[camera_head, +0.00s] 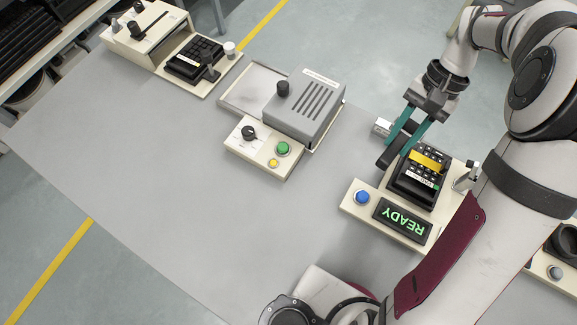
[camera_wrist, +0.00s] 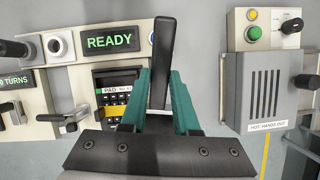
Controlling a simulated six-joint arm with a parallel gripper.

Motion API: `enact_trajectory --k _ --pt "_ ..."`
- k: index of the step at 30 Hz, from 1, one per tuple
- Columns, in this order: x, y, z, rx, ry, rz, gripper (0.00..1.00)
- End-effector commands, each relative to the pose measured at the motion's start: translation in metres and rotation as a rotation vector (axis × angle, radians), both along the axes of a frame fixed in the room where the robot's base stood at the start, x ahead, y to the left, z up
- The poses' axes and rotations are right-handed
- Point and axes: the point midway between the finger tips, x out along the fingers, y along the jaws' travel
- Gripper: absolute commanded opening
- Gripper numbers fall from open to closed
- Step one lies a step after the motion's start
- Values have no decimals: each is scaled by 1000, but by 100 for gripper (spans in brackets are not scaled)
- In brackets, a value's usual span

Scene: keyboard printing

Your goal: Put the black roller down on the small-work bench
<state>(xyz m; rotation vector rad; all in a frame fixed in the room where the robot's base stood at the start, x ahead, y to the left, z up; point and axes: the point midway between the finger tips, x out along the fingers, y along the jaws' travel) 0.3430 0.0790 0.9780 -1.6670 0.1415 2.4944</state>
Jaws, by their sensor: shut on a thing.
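My gripper (camera_head: 399,147), with two teal fingers, is shut on the black roller (camera_head: 387,155). The roller is a long dark bar that sticks out past the fingertips. The gripper is beside and partly over the left edge of the READY station (camera_head: 353,204). The grey bench top (camera_head: 190,185) spreads out to the left. I cannot tell how high the roller is above it.
The READY station carries a dark keypad (camera_head: 413,185) with a yellow strip and a blue button (camera_head: 362,197). A grey slotted press box (camera_head: 305,100) with a control panel (camera_head: 247,153) stands left of the gripper. Another keypad station (camera_head: 193,60) is at the back left. The bench's left front is clear.

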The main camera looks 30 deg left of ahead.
Motion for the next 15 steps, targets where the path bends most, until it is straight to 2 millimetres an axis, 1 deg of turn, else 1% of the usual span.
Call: enact_trajectory --k 1,3,5,7,8,15 --pt "-3 1 1 0 0 76 0" --pt "-6 0 2 1 -1 151 0" --pt "-6 0 2 1 -1 174 0" --pt "-6 6 -2 1 0 176 0" --pt "-6 12 -5 2 0 178 0" --pt "-5 84 -50 2 0 177 0"
